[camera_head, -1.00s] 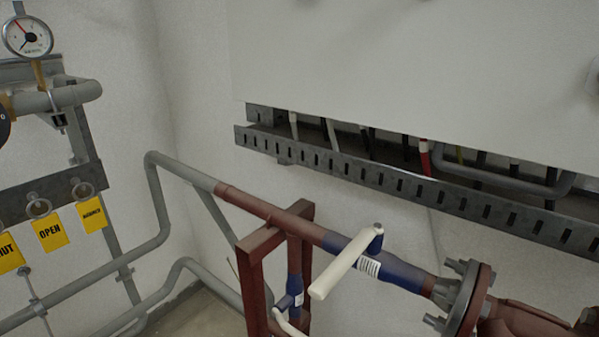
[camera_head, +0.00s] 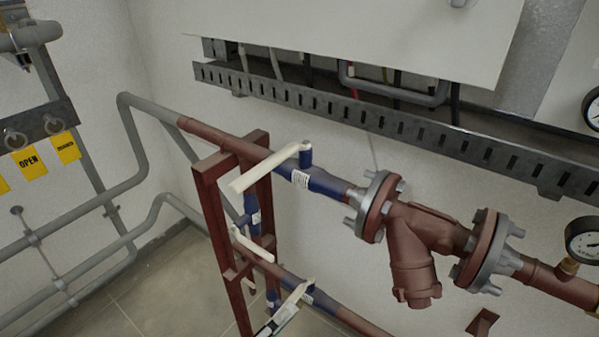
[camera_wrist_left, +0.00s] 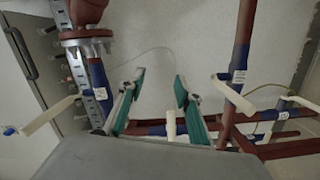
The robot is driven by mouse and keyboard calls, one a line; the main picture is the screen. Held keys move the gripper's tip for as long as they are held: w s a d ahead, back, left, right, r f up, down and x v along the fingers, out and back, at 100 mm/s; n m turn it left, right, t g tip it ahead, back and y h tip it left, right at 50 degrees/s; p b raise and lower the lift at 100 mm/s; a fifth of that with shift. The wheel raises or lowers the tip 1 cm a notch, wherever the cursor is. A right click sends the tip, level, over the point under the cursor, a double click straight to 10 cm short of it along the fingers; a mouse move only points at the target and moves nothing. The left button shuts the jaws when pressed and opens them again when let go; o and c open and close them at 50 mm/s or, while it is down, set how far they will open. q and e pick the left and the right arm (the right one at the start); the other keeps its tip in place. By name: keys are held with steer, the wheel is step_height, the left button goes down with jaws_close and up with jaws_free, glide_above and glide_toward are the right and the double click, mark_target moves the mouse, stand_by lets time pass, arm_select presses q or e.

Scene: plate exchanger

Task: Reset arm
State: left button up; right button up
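My left gripper (camera_wrist_left: 159,82) is open and empty in the left wrist view, its two teal-padded fingers apart with bare wall behind. A small part of it (camera_head: 283,319) shows at the bottom edge of the head view, in front of the lower pipe. Above it is a blue valve with a cream lever (camera_head: 270,165) on the upper red pipe. A cream lever also shows between and below the fingers in the wrist view (camera_wrist_left: 171,127); I cannot tell if they touch. My right gripper is in neither view.
A red frame (camera_head: 215,215) carries the valves and pipes. A flanged red strainer (camera_head: 411,250) stands to the right, with a gauge (camera_head: 584,240) beyond. A slotted metal rail (camera_head: 330,106) runs under a white cabinet (camera_head: 370,35). Grey pipes (camera_head: 75,222) are at left.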

arm_select(q)
steer(key=a+f+m+g+y, duration=0.2)
steer(key=a+f+m+y, duration=0.15)
steer(key=a+m, duration=0.3)
steer(key=a+f+m+g+y, duration=0.1)
steer(key=a+f+m+y, duration=0.1)
steer(key=a+m+y, duration=0.4)
steer(key=s+a+g+y, duration=0.2)
steer(key=s+a+y, duration=0.15)
steer(key=a, duration=0.75)
steer(key=s+a+g+y, duration=0.15)
steer(key=a+y, duration=0.25)
steer(key=a, duration=0.6)
steer(key=w+d+f+n+t+h, duration=0.1)
steer(key=d+f+t+h, duration=0.3)
steer(key=d+f, duration=0.9)
steer(key=d+n+h, duration=0.1)
steer(key=d+h, duration=0.2)
steer(key=shift+d+f+h, duration=0.3)
steer(key=shift+f, duration=0.05)
steer(key=shift+d, duration=0.1)
